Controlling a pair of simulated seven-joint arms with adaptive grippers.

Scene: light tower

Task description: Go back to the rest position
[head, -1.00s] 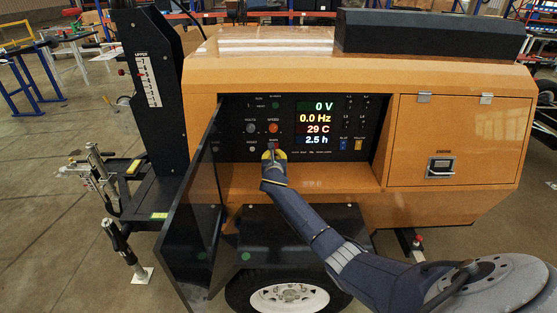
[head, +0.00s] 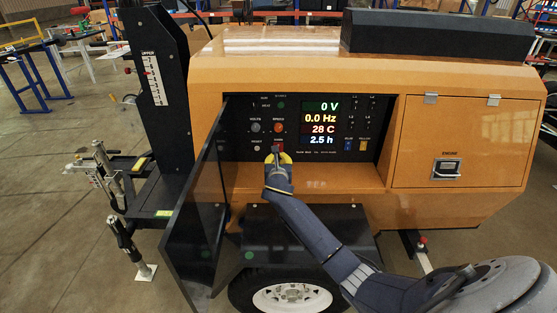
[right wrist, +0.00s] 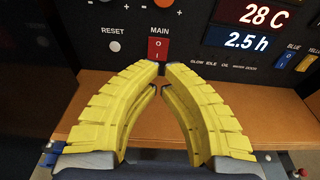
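My right gripper (head: 278,153) is in front of the dark control panel (head: 238,112) of the orange light tower (head: 455,210). In the right wrist view its yellow fingers (right wrist: 162,68) come together at the tips with nothing visible between them, so it looks shut. The tips are just below the red MAIN switch (right wrist: 158,48) and look slightly apart from it. The display (head: 320,123) reads 0 V, 0.0 Hz, 28 C and 2.5 h. My left gripper is not in view.
The dark panel door (head: 195,220) stands open at the left of the gripper. An orange ledge (head: 330,178) sticks out below the panel. A dark fender (head: 315,230) and a wheel (head: 290,297) are beneath my right arm. Open floor (head: 60,220) lies at the left.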

